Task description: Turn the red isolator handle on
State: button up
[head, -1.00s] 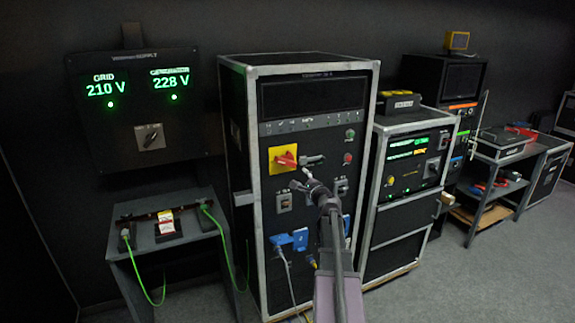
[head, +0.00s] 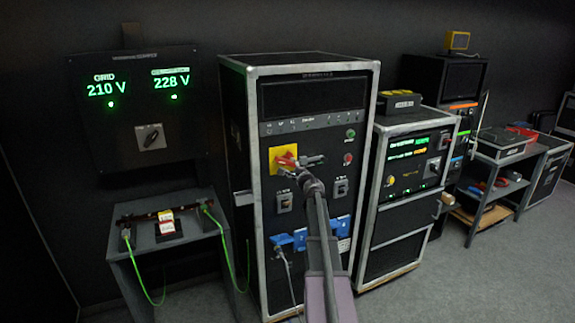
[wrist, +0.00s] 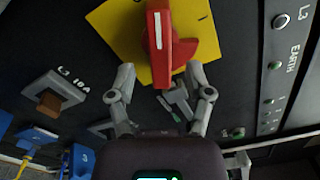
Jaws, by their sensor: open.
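The red isolator handle (head: 286,160) sits on a yellow plate (head: 275,154) on the front of the tall black rack. In the wrist view the red handle (wrist: 158,38), with a white stripe along its grip, runs up and down the picture over the yellow plate (wrist: 116,30). My gripper (head: 304,163) is at the handle's lower right in the head view and partly hides it. In the wrist view my gripper (wrist: 160,69) is open, one finger on each side of the handle's near end. I cannot tell whether either finger touches it.
A small lever (head: 314,160), switches (head: 284,202) and blue connectors (head: 283,241) are on the same rack front, close to my arm. A wall panel (head: 130,120) reads 210 V and 228 V. A low bench (head: 160,238) with green cables stands left.

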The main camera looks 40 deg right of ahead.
aim_at(288, 164)
jog(key=shift+x, duration=1.75)
grip_shut()
